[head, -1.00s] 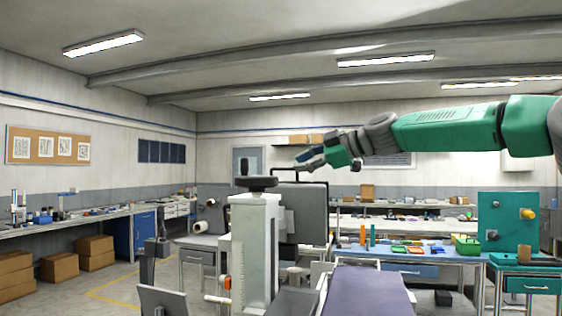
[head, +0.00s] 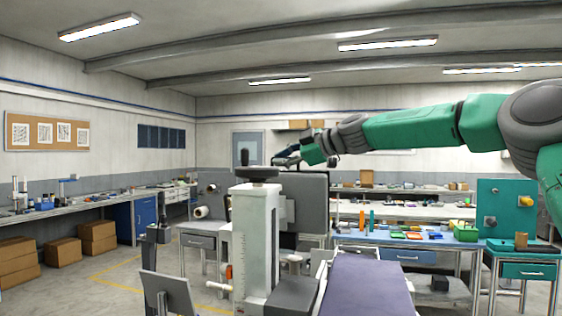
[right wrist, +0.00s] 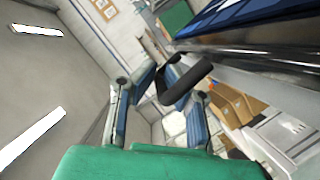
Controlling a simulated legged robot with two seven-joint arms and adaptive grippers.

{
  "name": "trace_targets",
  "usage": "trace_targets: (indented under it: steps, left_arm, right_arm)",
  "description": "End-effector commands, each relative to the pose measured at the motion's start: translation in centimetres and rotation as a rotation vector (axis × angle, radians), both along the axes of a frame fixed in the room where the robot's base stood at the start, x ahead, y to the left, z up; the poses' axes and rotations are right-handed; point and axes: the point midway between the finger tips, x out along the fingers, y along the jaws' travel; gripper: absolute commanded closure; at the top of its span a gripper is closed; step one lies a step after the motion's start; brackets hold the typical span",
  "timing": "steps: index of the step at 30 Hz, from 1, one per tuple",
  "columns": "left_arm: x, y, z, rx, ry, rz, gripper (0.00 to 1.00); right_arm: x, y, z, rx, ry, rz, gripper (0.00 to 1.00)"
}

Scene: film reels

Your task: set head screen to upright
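The head screen (head: 312,205) is a grey panel behind the white column in the middle of the head view, partly hidden by it. From behind, its exact tilt is hard to judge. In the right wrist view its glossy dark blue face (right wrist: 245,22) fills the upper right. A black handle (right wrist: 188,85) stands out from its edge, with part of it at the fingertips. My right gripper (head: 289,155) is at the screen's top edge. In the right wrist view its fingers (right wrist: 158,78) are apart, with the handle between or beside the tips; a firm hold does not show. My left gripper is out of view.
A white column (head: 256,235) with a dark knob stands in front of the screen. A purple padded bench (head: 368,290) lies at the lower middle. A blue workbench (head: 405,256) stands behind, right. Cardboard boxes (head: 97,236) sit on the left floor.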

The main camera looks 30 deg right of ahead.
Motion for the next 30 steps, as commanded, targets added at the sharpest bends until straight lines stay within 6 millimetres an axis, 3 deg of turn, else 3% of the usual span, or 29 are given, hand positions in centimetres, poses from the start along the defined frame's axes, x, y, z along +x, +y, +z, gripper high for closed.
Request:
trace_targets:
  steps: [7, 16, 17, 18, 30]
  left_arm:
    - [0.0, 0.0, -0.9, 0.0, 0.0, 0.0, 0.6]
    - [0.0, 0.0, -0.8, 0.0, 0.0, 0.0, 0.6]
    - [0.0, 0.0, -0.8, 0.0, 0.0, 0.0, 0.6]
    - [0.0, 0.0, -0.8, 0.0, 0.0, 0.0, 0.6]
    - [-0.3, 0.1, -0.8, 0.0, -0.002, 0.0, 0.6]
  right_arm:
    - [1.4, -1.8, -1.3, 0.0, 0.009, -0.006, 1.0]
    - [1.5, -2.0, -1.3, -0.003, 0.01, -0.004, 1.0]
    - [1.5, -1.9, -1.3, -0.003, 0.01, -0.004, 0.88]
    - [1.5, -1.9, -1.3, -0.003, 0.01, -0.004, 0.84]
    - [0.7, -2.1, -0.7, -0.001, 0.005, -0.003, 0.84]
